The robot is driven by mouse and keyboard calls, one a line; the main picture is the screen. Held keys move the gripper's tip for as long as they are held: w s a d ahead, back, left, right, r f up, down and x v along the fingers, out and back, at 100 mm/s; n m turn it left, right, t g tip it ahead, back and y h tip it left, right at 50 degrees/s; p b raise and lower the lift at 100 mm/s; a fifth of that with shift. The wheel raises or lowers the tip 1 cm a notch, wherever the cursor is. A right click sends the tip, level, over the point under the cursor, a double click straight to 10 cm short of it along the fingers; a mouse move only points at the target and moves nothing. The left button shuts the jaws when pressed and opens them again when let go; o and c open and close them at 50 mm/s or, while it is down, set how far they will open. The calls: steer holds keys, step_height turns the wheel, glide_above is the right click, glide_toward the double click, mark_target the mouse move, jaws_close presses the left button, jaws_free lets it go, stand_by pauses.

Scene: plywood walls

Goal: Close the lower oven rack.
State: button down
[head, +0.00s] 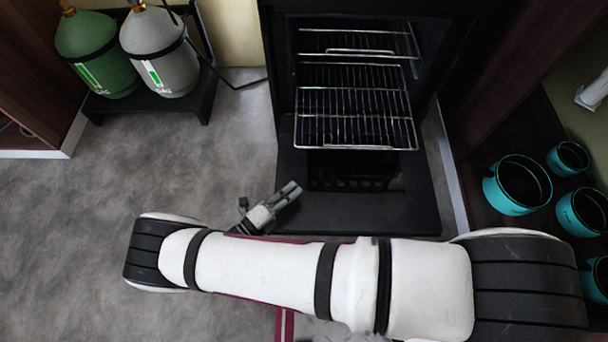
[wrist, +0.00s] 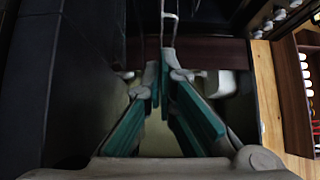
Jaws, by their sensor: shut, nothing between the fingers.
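The black oven (head: 283,90) has its door (head: 370,213) folded down. A wire rack (head: 355,118), seemingly the lower one, sticks out of the oven over the door. Another wire rack (head: 345,42) sits farther back inside. My gripper (head: 294,190) is shut and empty, left of and in front of the rack's front left corner, by the door's left side. It is apart from the rack in the head view. In the wrist view my gripper (wrist: 164,72) shows its teal-padded fingers. Thin pale rods show beyond the tips; I cannot tell whether the tips touch them.
A green gas bottle (head: 86,45) and a grey one (head: 160,55) stand on a black stand at the left. Teal pots (head: 514,200) sit on a dark shelf at the right. The grey floor left of the oven is clear.

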steer(key=b+x, duration=0.1)
steer(key=x, duration=0.8)
steer(key=shift+w+d, duration=0.1)
steer(key=shift+d, duration=0.1)
steer(key=shift+w+a+f+b, duration=0.15)
steer(key=shift+w+b, duration=0.45)
steer(key=shift+w, duration=1.3)
steer(key=shift+w, duration=0.1)
